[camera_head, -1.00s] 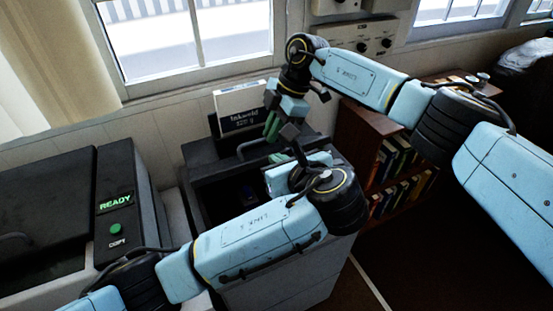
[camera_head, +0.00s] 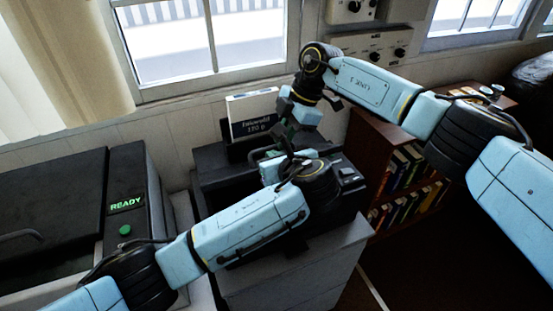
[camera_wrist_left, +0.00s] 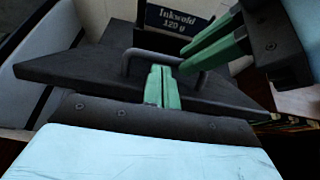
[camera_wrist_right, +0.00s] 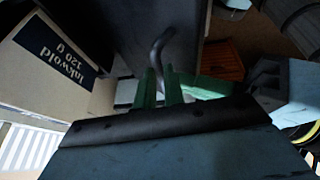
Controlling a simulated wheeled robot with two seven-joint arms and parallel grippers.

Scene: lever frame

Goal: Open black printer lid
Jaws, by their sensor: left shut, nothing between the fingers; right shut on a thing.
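The black printer lid (camera_wrist_left: 90,68) is a dark slab with a bar handle (camera_wrist_left: 190,60) in the left wrist view. The lid (camera_head: 218,162) also shows in the head view, partly behind my left arm. My right gripper (camera_wrist_right: 160,85) is shut on the handle (camera_wrist_right: 160,48), which rises between its green fingers. My left gripper (camera_wrist_left: 163,85) is shut and empty, with its fingertips close to the handle; I cannot tell whether they touch it. How far the lid is raised is unclear, as my arms hide much of the printer.
A white Inkwold paper box (camera_head: 250,115) stands behind the printer. Another machine with a green READY display (camera_head: 126,203) is at the left. A pale grey cabinet (camera_head: 295,275) is below the printer. A bookshelf (camera_head: 400,180) is at the right.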

